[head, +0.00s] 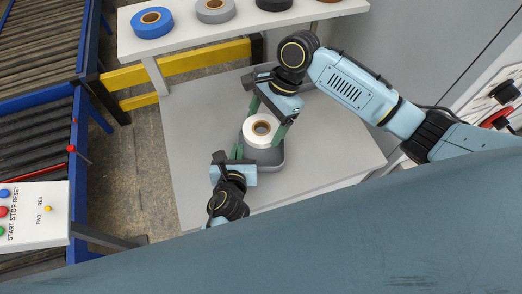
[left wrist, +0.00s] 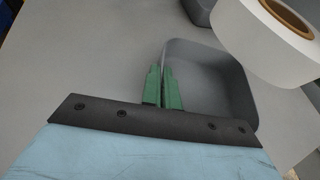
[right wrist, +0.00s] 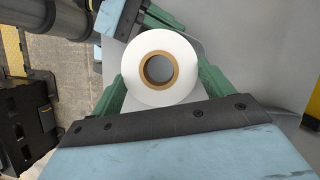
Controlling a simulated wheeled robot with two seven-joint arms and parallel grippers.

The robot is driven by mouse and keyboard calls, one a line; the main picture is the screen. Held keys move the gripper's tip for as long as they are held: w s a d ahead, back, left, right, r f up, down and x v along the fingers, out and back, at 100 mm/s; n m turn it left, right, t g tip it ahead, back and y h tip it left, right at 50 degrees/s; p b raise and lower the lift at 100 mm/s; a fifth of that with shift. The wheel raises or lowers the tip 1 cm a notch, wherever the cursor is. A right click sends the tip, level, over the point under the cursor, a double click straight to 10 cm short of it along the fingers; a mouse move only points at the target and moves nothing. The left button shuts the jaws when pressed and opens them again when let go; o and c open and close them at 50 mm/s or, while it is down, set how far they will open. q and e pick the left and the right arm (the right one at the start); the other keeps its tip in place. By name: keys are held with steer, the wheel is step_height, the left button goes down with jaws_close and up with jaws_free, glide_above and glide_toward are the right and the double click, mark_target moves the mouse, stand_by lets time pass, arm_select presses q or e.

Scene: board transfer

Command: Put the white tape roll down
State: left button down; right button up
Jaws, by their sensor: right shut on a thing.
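The white tape roll (head: 260,131), with a brown core, is in my right gripper (head: 269,119). In the right wrist view the roll (right wrist: 158,68) sits between the two green fingers (right wrist: 162,85). The roll is over a grey tray (head: 265,157) on the table; in the left wrist view the roll (left wrist: 275,42) shows at the upper right, above the tray (left wrist: 215,65). My left gripper (left wrist: 163,88) is at the tray's left wall, its green fingers close together around that wall. I cannot tell whether they press on it.
A white shelf (head: 185,40) at the back holds a blue roll (head: 152,22), a grey roll (head: 215,10) and darker rolls. A yellow rail (head: 185,65) runs below it. The grey table (head: 335,150) is clear to the right. A conveyor (head: 35,80) and button box (head: 35,212) stand left.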

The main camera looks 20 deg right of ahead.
mark_target(261, 152)
step_height(261, 152, down, 10)
stand_by(0.5)
steer(key=shift+f, duration=0.1)
steer(key=shift+f, duration=0.1)
steer(key=o, duration=0.8)
steer(key=shift+d, duration=0.1)
steer(key=shift+o, duration=0.2)
steer(key=shift+w, duration=0.1)
arm_select(q)
steer(key=shift+f, duration=0.1)
arm_select(e)
steer(key=v, duration=1.2)
steer(key=shift+r, duration=0.25)
arm_select(q)
steer(key=c, duration=1.6)
jaws_free()
